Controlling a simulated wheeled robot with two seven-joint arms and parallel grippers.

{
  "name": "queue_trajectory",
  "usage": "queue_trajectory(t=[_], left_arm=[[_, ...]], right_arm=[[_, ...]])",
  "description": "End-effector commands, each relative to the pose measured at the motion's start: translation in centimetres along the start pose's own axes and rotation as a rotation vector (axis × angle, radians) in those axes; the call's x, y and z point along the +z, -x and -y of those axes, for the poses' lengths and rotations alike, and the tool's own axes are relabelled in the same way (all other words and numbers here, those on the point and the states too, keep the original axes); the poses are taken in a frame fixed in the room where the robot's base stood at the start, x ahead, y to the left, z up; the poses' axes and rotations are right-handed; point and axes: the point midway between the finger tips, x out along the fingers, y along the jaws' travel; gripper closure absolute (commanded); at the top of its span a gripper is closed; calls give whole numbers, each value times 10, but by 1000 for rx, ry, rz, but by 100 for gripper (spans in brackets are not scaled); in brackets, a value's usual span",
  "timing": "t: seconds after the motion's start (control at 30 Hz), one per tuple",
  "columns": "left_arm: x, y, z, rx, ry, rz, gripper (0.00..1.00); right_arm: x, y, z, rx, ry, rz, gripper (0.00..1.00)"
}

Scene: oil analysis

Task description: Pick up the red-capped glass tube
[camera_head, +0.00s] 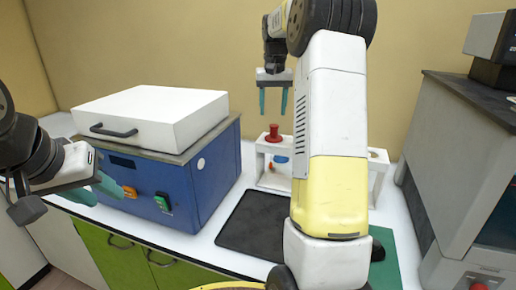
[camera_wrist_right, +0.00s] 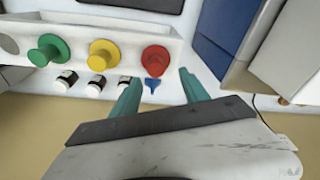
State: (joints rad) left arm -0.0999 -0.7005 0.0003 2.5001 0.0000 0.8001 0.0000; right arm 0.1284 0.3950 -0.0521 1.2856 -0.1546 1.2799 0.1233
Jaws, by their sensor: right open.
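The red-capped glass tube (camera_head: 273,132) stands upright in a white rack (camera_head: 264,148); its glass part is mostly hidden. In the right wrist view the red cap (camera_wrist_right: 155,60) shows at the end of the row in the rack (camera_wrist_right: 100,17). My right gripper (camera_head: 273,113) is open and empty, above the red cap in the head view. In the right wrist view its two teal fingers (camera_wrist_right: 160,82) are spread, with the red cap beyond the gap between them. My left gripper (camera_head: 98,194) is at the far left, its teal fingers apart and empty.
Yellow (camera_wrist_right: 104,54) and green (camera_wrist_right: 48,50) caps stand in the same rack, with small dark vials nearby. A blue box machine (camera_head: 175,190) with a white lid is left of the rack. A dark mat (camera_head: 252,222) lies in front. A grey machine (camera_head: 455,150) stands right.

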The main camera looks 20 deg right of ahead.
Motion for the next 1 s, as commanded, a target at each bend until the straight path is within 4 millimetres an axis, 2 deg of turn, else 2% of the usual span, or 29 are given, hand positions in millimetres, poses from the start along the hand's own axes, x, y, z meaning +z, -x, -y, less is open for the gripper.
queue_trajectory(t=[0.37,0.6,0.73,0.93,1.0], left_arm=[[0,0,0,0,0,0,64],[0,0,0,0,0,0,64],[0,0,0,0,0,0,64],[0,0,0,0,0,0,64],[0,0,0,0,0,0,64]], right_arm=[[-2,-40,-4,5,-5,9,47],[-1,-74,-8,4,-4,7,47],[-1,-82,-8,4,-4,6,47],[-1,-82,-8,4,-4,5,47],[-1,-82,-8,4,-4,5,61]])
